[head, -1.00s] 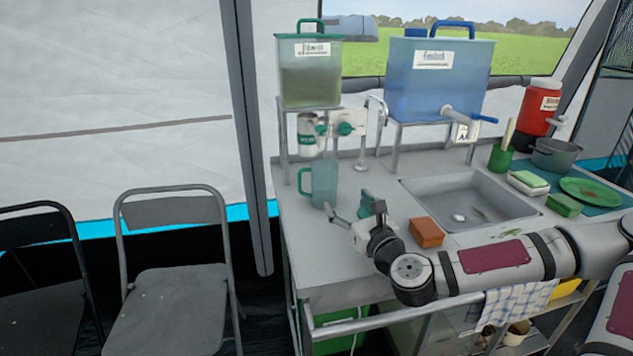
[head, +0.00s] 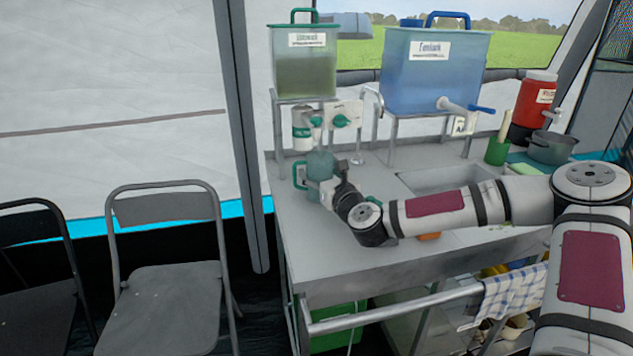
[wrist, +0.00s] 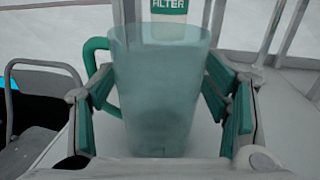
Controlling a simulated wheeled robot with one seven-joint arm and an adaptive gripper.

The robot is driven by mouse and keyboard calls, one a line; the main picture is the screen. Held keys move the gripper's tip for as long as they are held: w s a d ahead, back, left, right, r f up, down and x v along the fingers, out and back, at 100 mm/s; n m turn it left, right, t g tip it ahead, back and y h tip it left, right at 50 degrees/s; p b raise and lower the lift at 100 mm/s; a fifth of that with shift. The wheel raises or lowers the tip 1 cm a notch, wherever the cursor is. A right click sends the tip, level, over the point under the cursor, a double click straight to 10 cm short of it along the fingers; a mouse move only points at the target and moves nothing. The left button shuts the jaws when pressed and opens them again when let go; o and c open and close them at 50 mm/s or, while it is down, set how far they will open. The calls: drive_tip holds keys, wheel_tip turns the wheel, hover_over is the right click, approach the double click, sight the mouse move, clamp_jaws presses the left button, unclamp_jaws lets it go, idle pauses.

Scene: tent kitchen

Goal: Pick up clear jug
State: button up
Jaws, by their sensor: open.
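The clear jug (head: 320,165) is a teal-tinted see-through jug with a green handle. It stands upright on the left part of the metal counter, below the green-lidded tank. In the wrist view the jug (wrist: 158,95) fills the middle, with its handle to the left. My gripper (wrist: 165,100) is open, with one green-padded finger on each side of the jug. The left finger is near the handle, and the right finger looks slightly apart from the wall. In the head view my gripper (head: 328,190) is at the jug and partly hides its lower part.
A blue tank (head: 436,72) stands to the right. The sink (head: 430,180) is partly hidden behind my arm. Folding chairs (head: 165,240) stand left of the counter.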

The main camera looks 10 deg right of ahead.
sight(315, 153)
drive_tip(key=shift+w, duration=0.4)
drive_tip(key=shift+c, duration=0.4)
drive_tip(key=c, duration=1)
drive_tip(key=shift+r, duration=0.25)
drive_tip(key=shift+r+p, duration=0.45)
drive_tip(key=shift+r, duration=0.95)
drive_tip(key=shift+s+r, duration=0.2)
drive_tip(key=shift+s, duration=0.05)
drive_tip(key=shift+s+d+r+p, duration=0.2)
drive_tip(key=shift+s+p, duration=0.3)
drive_tip(key=shift+s, duration=2.05)
drive_tip(key=shift+s+d+r+p, duration=0.2)
drive_tip(key=shift+s+p, duration=0.25)
drive_tip(key=shift+s, duration=2.15)
drive_tip(key=shift+s+d+r+p, duration=0.2)
drive_tip(key=shift+s+p, duration=0.3)
drive_tip(key=shift+s, duration=2.05)
drive_tip(key=shift+c, duration=0.2)
drive_tip(key=shift+r, duration=0.1)
